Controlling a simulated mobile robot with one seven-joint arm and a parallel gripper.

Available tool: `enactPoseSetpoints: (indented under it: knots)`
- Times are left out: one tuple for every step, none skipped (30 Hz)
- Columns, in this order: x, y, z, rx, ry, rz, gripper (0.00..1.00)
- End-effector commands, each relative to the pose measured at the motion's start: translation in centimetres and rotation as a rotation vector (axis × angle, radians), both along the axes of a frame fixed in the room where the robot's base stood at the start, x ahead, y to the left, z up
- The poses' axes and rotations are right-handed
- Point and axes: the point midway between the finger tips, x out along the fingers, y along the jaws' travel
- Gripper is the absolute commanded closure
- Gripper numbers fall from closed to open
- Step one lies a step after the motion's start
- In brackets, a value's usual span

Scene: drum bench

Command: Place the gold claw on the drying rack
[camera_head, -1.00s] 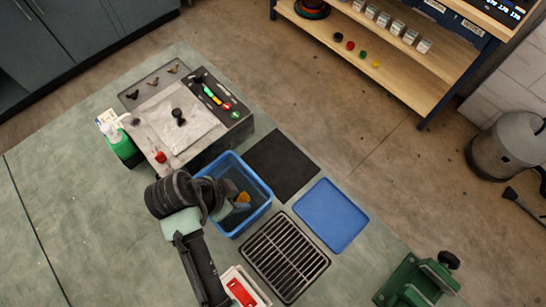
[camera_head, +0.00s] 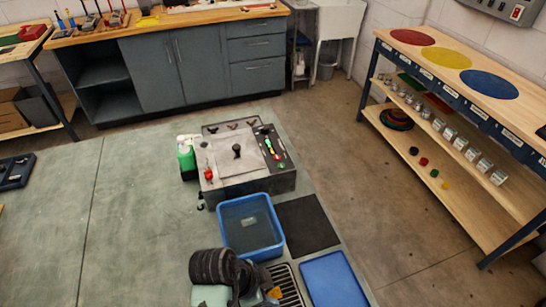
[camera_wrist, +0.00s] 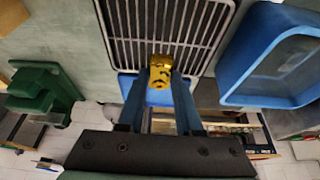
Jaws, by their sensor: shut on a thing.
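The gold claw (camera_wrist: 160,72) is pinched between the fingertips of my gripper (camera_wrist: 160,80) in the wrist view. In the head view a small part of the gold claw (camera_head: 274,292) shows at my gripper (camera_head: 268,289), near the bottom edge. The drying rack (camera_head: 289,286), a dark frame with metal bars, is partly hidden by my arm and cut off by the frame. In the wrist view the rack (camera_wrist: 122,22) lies behind the claw, which overlaps its edge. I cannot tell the height of the claw above it.
The blue tub (camera_head: 251,225) stands beside the rack and looks empty of claws. A black mat (camera_head: 308,225) and a blue tray (camera_head: 335,282) lie to its right. A grey box with small parts (camera_head: 240,165) stands behind. A green vise (camera_wrist: 45,92) shows in the wrist view.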

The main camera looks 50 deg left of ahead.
Motion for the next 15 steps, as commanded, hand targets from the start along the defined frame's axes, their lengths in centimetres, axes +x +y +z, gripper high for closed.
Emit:
enactPoseSetpoints:
  knots:
    - [0.0,0.0,-0.4,-0.001,0.0,0.001,1.0]
    - [0.0,0.0,-0.7,-0.001,0.0,0.0,1.0]
    - [0.0,0.0,-1.1,-0.001,0.002,-0.001,1.0]
    - [0.0,0.0,-1.5,-0.001,0.002,-0.001,1.0]
    - [-0.1,-0.1,-1.9,-0.003,0.002,0.0,1.0]
    - [-0.1,-0.1,-2.6,-0.002,0.003,0.0,1.0]
    - [0.0,-0.1,-3.1,-0.002,0.002,-0.001,1.0]
    - [0.0,-0.1,-3.5,-0.002,0.002,-0.001,1.0]
    - [0.0,-0.1,-4.0,-0.002,0.002,-0.001,1.0]
    - [0.0,0.0,-4.3,-0.001,0.002,-0.001,1.0]
    - [0.0,0.0,-4.5,0.0,0.0,0.0,1.0]
    - [0.0,0.0,-4.7,0.0,0.0,0.0,1.0]
    - [0.0,0.0,-4.8,0.0,0.0,-0.001,1.0]
    - [0.0,0.0,-4.8,0.0,0.0,-0.001,1.0]
    - [0.0,0.0,-4.8,0.002,-0.001,-0.001,1.0]
